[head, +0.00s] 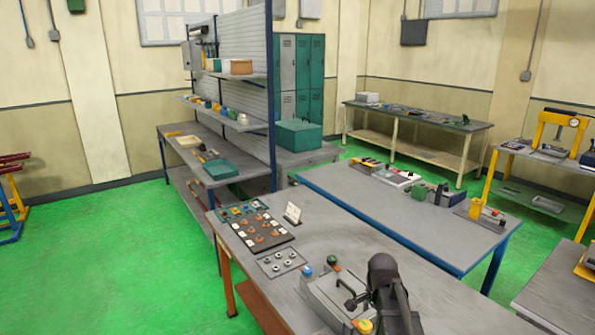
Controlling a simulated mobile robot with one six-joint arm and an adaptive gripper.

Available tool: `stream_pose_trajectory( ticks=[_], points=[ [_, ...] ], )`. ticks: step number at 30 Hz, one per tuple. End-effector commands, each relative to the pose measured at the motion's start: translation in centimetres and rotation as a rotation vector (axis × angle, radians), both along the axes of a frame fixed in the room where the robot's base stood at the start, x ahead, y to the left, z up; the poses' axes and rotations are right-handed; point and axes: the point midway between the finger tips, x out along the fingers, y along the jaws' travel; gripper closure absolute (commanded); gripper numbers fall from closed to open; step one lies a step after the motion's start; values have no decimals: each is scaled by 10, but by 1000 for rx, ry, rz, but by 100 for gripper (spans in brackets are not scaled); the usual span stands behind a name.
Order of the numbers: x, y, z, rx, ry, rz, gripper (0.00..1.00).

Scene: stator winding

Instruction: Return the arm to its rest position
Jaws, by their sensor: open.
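Dark links of my arm show at the bottom of the head view, right of centre, folded upright in front of the near bench (335,232). They stand close to a grey box-like fixture (322,302) on that bench and cover part of its right side. I cannot make out my gripper; its fingers do not show clearly. A small black clamp-like part sits on the fixture beside the arm. I cannot tell whether the arm touches it.
A dark board with copper-coloured parts (262,232), a plate with rings (280,262) and a white card (292,214) lie left on the near bench. A second bench (330,180) with tools stands behind. Green floor (100,260) is clear at left.

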Motion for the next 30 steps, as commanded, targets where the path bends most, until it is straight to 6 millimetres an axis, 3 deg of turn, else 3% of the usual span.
stream_pose_trajectory(
  ticks=[18,24,30],
  points=[
    [-85,48,-33,0,1,921,5],
    [-96,55,-37,0,2,1073,5],
    [-97,56,-37,0,2,1104,5]
  ],
)
